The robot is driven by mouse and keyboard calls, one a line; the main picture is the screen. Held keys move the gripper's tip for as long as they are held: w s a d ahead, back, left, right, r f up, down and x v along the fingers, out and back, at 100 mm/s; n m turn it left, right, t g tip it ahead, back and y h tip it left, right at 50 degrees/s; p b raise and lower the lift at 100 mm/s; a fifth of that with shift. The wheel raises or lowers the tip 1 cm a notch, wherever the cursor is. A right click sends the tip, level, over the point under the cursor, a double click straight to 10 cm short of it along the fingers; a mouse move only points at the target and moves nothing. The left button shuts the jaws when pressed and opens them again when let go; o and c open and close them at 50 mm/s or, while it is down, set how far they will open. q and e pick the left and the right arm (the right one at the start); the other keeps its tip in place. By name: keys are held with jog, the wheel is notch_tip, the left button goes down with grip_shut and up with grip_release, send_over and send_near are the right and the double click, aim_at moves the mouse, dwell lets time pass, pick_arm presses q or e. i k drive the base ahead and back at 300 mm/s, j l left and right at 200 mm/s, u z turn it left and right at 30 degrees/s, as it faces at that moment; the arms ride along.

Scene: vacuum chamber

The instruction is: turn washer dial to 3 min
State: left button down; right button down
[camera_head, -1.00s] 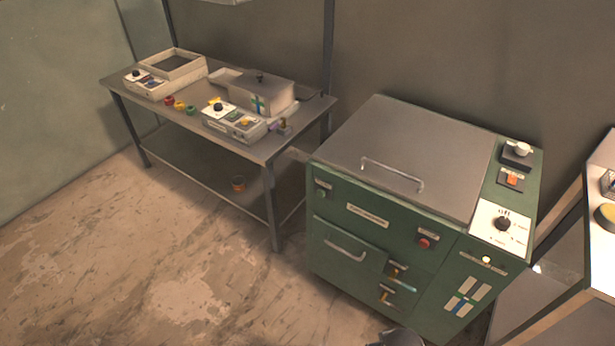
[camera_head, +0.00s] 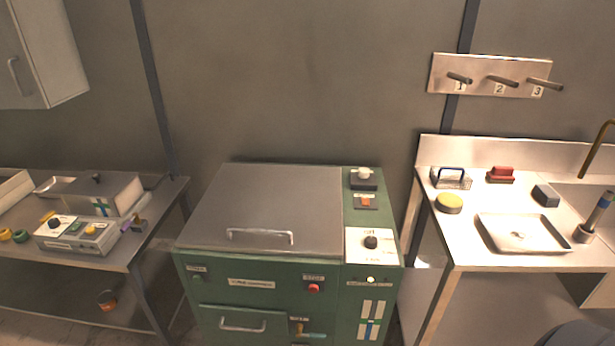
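The green washer (camera_head: 240,297) stands in the middle of the view, with its grey lid (camera_head: 270,205) closed and a bar handle on it. The washer dial (camera_head: 371,242) is a black knob on a white plate at the right of its top. The markings around the dial are too small to read, so its setting cannot be told. Neither of my grippers can be made out. A dark rounded shape shows at the bottom right edge; what it is cannot be told.
A table (camera_head: 120,257) with beige devices stands at the left. A steel counter (camera_head: 465,254) at the right holds a tray (camera_head: 522,233), a yellow round pad (camera_head: 449,203) and other small items. Numbered pegs (camera_head: 495,78) are on the back wall. A cabinet (camera_head: 45,50) hangs upper left.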

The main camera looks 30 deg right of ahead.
aim_at(371, 241)
jog(key=z, duration=1.3)
